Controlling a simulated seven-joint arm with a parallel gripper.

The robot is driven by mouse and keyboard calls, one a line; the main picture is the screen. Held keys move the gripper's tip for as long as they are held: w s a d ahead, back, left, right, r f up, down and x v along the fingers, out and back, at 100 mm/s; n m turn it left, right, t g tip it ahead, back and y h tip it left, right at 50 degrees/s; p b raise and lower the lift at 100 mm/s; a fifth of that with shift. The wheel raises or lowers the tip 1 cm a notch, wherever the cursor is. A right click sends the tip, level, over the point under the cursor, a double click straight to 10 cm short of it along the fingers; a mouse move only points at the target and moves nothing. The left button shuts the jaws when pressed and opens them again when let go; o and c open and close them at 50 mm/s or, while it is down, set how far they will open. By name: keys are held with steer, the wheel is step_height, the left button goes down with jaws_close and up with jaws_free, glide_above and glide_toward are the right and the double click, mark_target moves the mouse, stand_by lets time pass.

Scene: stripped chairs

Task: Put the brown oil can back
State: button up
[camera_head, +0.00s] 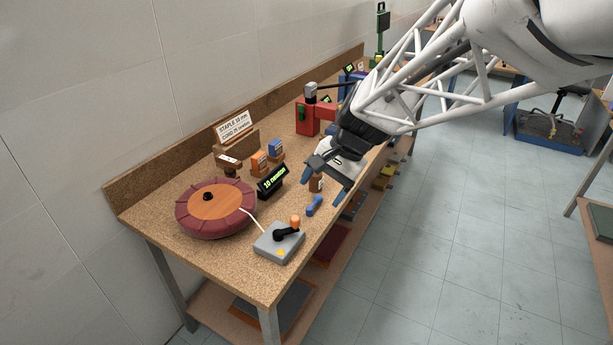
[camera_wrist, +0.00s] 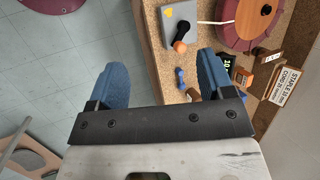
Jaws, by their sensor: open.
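A small brown can (camera_head: 316,183), which looks like the brown oil can, stands near the front edge of the workbench (camera_head: 150,217). In the head view it shows between the fingertips of my gripper (camera_head: 323,182). In the wrist view a brown piece (camera_wrist: 194,94), likely the same can, shows beside the right finger, which partly hides it. My gripper (camera_wrist: 161,62) is open, with its blue fingers wide apart and nothing between them. It is over the bench's front edge. Whether it touches the can cannot be told.
A blue handle-like piece (camera_head: 314,206) and a grey lever box (camera_head: 279,242) lie nearby. A red round cushion (camera_head: 216,222), a green-lit display (camera_head: 272,181), a brown labelled holder (camera_head: 230,170), orange (camera_head: 259,162) and blue (camera_head: 275,148) boxes and a red device (camera_head: 313,117) stand behind.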

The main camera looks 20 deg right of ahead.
steer(key=s+r+n+t+h, duration=0.1)
steer(key=s+n+h, duration=0.4)
steer(key=s, duration=1.2)
steer(key=shift+s+a+r+n+t, duration=0.35)
steer(key=shift+r+n, duration=0.4)
steer(key=shift+n, duration=0.85)
